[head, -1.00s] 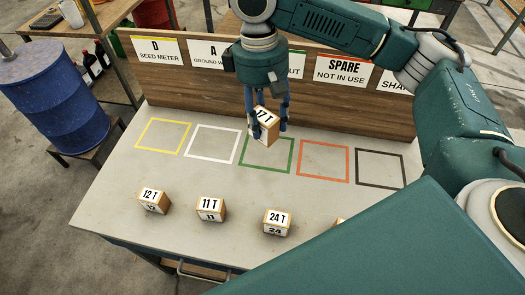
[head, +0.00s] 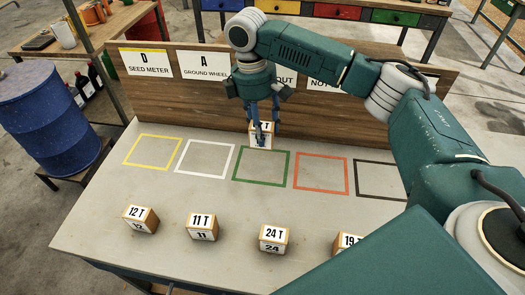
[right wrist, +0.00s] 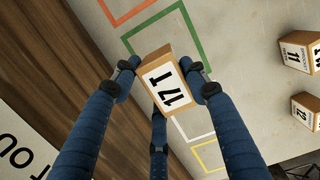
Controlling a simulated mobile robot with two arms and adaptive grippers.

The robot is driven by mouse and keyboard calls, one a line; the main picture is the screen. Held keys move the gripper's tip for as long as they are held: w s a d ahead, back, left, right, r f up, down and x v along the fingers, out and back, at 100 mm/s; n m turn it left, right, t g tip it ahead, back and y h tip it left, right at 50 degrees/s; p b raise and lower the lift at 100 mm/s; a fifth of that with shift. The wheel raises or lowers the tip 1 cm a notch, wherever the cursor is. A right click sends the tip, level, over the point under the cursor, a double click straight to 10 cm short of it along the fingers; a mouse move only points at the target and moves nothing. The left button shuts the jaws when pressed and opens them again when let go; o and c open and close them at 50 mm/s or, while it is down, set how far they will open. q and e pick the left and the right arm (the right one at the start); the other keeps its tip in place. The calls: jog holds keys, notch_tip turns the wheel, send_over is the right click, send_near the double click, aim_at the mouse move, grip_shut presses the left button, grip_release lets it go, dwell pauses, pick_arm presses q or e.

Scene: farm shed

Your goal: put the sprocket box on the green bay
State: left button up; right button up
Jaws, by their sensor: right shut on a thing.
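The sprocket box (head: 261,138), a small tan box with a white label reading 17 T, is in my right gripper (head: 263,130). The right gripper is shut on it near the back board. In the head view the box's lower edge meets the back line of the green bay (head: 262,184), a green square outline on the bench. I cannot tell how high the box is above the bench. In the right wrist view the fingers hold the box (right wrist: 165,82) on both sides, and the green outline (right wrist: 186,22) shows beyond it. My left gripper is not in view.
Yellow (head: 131,152), white (head: 182,158), orange (head: 320,193) and black (head: 366,194) outlines flank the green one. Boxes 12 T (head: 140,219), 11 T (head: 201,227), 24 T (head: 273,238) and 19 T (head: 346,245) stand along the front. A wooden board (head: 200,105) with signs rises behind.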

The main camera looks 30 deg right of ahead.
notch_tip(320, 180, down, 5)
jog(key=shift+r, duration=0.1)
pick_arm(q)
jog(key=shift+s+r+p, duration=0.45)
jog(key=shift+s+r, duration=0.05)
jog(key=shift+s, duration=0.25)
pick_arm(e)
jog(key=shift+f, duration=2.15)
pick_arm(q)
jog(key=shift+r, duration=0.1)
pick_arm(e)
jog(key=shift+a, duration=0.1)
jog(key=o, duration=1.2)
jog(key=shift+f, duration=0.1)
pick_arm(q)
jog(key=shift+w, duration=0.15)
pick_arm(e)
jog(key=shift+o, duration=0.2)
jog(key=shift+r, duration=0.2)
jog(key=r, duration=0.3)
jog(key=r+b, duration=0.1)
jog(key=r, duration=0.3)
jog(key=w+a+r+b, duration=0.1)
jog(key=r, duration=0.3)
jog(key=shift+r, duration=0.1)
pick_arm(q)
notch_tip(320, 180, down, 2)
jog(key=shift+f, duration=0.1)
pick_arm(e)
jog(key=shift+r, duration=0.3)
